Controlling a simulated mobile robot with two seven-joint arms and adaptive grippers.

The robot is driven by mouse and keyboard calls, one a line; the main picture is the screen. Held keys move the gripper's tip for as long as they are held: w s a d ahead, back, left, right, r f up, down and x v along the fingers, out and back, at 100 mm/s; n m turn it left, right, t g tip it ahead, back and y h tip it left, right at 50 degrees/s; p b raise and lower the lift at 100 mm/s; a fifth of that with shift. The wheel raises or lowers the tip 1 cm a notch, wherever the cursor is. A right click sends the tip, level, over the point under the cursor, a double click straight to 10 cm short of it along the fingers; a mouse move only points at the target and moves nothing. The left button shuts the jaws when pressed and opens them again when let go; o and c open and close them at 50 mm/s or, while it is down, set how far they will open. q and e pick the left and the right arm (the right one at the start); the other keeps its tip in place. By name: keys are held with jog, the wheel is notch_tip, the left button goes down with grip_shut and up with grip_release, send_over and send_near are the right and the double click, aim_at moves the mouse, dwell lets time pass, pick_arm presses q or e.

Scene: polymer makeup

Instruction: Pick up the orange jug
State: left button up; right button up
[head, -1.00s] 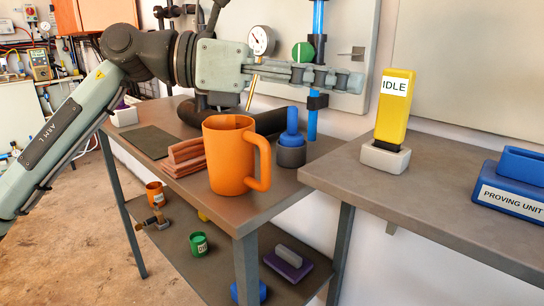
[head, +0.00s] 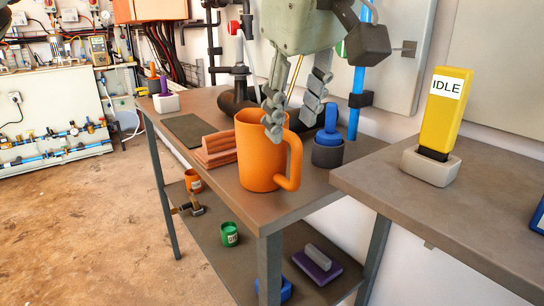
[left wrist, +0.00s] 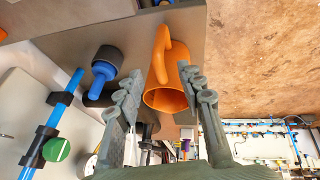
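The orange jug (head: 262,155) stands upright on the grey table, with its handle toward the lower right in the head view. My left gripper (head: 291,122) is open and points down at the jug's rim. In the head view one finger overlaps the front of the jug and the other hangs beyond the handle side. In the left wrist view the jug (left wrist: 168,80) shows between the two spread fingers of the gripper (left wrist: 162,75), its mouth facing the camera. I cannot tell whether a finger touches it. My right gripper is not in view.
A blue-topped dark cylinder (head: 328,150) stands close right of the jug. Terracotta blocks (head: 216,148) lie close left, by a dark mat (head: 190,130). A yellow IDLE block (head: 445,110) stands on the right table. A lower shelf holds a green cup (head: 229,234) and other items.

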aim_at(291, 134)
pick_arm(q)
jog(key=x, duration=0.4)
jog(key=shift+f, duration=0.3)
grip_shut()
